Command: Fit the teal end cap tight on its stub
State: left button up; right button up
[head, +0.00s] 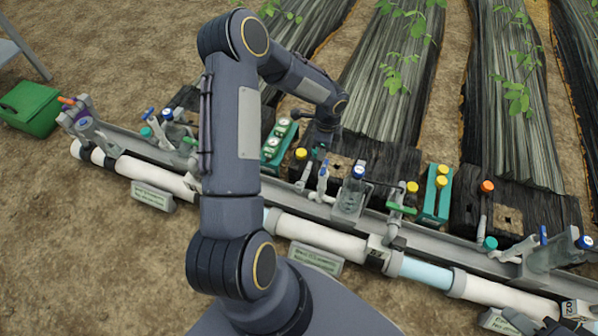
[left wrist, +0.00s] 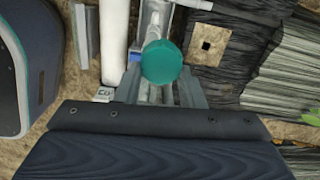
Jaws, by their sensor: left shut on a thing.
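My left gripper (head: 321,146) hangs over the skid's middle, beside the black planks; its fingertips are small and partly hidden in the head view. In the left wrist view, the teal end cap (left wrist: 162,62) sits between the grey fingers of the left gripper (left wrist: 162,88), which is shut on it. A pale grey pipe fitting (left wrist: 152,18) shows beyond the cap. The cap covers what lies under it, so I cannot tell whether it touches its stub. My right gripper is not in view.
A long white pipe (head: 325,236) runs along the grey skid rail. Nearby stand yellow-capped stubs (head: 301,153), blue-handled valves (head: 323,172), a green-handled valve (head: 401,208) and a teal block (head: 437,205). Other teal caps (head: 490,243) stand farther along. A green bin (head: 30,109) is at far left.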

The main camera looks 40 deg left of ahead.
pick_arm(q)
jog(key=shift+n, duration=0.3)
jog(key=s+a+f+b, duration=0.1)
jog(key=a+f, duration=0.1)
jog(key=f, duration=0.3)
jog(key=a+f+b, duration=0.1)
jog(key=f+b, duration=0.1)
jog(key=f, duration=0.3)
jog(key=s+a+f+b, duration=0.1)
jog(key=a+f, duration=0.1)
jog(key=f, duration=0.3)
jog(key=shift+s+a+b, duration=0.3)
jog(key=shift+s+a, duration=0.05)
jog(key=n, duration=0.2)
jog(key=n+b, duration=0.1)
jog(key=n, duration=0.1)
jog(key=shift+w+a, duration=0.15)
jog(key=n, duration=0.2)
jog(key=n+b, duration=0.1)
jog(key=n, duration=0.2)
jog(key=shift+w+a+f, duration=0.15)
jog(key=shift+a, duration=0.05)
jog(key=shift+f+n+b, duration=0.35)
jog(key=shift+n, duration=0.35)
jog(key=shift+f+b, duration=0.85)
jog(key=shift+f, duration=0.25)
jog(key=shift+f+b, duration=0.35)
